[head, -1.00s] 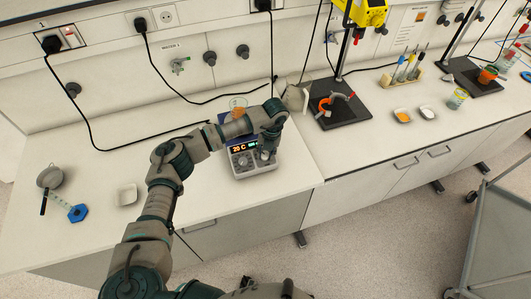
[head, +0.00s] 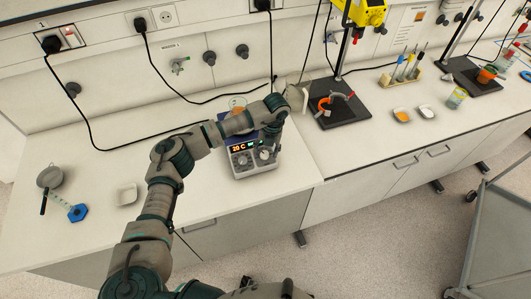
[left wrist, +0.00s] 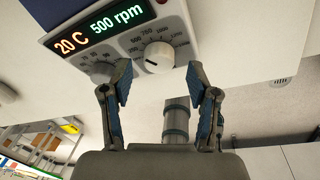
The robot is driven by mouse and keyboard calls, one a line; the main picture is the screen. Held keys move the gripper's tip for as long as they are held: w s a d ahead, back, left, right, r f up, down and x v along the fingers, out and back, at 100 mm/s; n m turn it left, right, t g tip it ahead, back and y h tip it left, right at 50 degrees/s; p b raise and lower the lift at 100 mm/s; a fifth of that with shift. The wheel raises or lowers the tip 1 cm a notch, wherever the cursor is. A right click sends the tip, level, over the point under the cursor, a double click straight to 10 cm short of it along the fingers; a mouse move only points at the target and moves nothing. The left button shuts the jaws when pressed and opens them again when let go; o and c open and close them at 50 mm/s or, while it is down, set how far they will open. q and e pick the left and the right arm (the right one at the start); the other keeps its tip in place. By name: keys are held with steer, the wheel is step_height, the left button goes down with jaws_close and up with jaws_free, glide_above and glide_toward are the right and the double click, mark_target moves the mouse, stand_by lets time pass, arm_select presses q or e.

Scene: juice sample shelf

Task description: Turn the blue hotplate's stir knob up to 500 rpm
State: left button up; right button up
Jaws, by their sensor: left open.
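The hotplate (head: 257,169) stands on the white bench, its blue upper part mostly behind my arm. Its display (left wrist: 98,30) reads 20 C in orange and 500 rpm in green in the left wrist view. The right-hand stir knob (left wrist: 158,57) is white, with a number scale around it. A second knob (left wrist: 101,73) is partly hidden by a finger. My left gripper (left wrist: 158,76) is open and empty, its fingers apart and clear of the stir knob. In the head view the left gripper (head: 272,141) hangs just above and behind the knob. My right gripper is not in view.
A glass with orange liquid (head: 238,103) stands behind my forearm. A stand with a black base (head: 345,112) is to the right. A white dish (head: 127,194) and a blue hexagonal piece (head: 77,212) lie left. Black cables cross the back; bench left of the hotplate is mostly clear.

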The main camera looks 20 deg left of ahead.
arm_select(q)
step_height(320, 180, up, 10)
steer(key=d, duration=0.1)
steer(key=shift+w+d, duration=0.15)
steer(key=shift+d, duration=0.1)
steer(key=shift+f, duration=0.1)
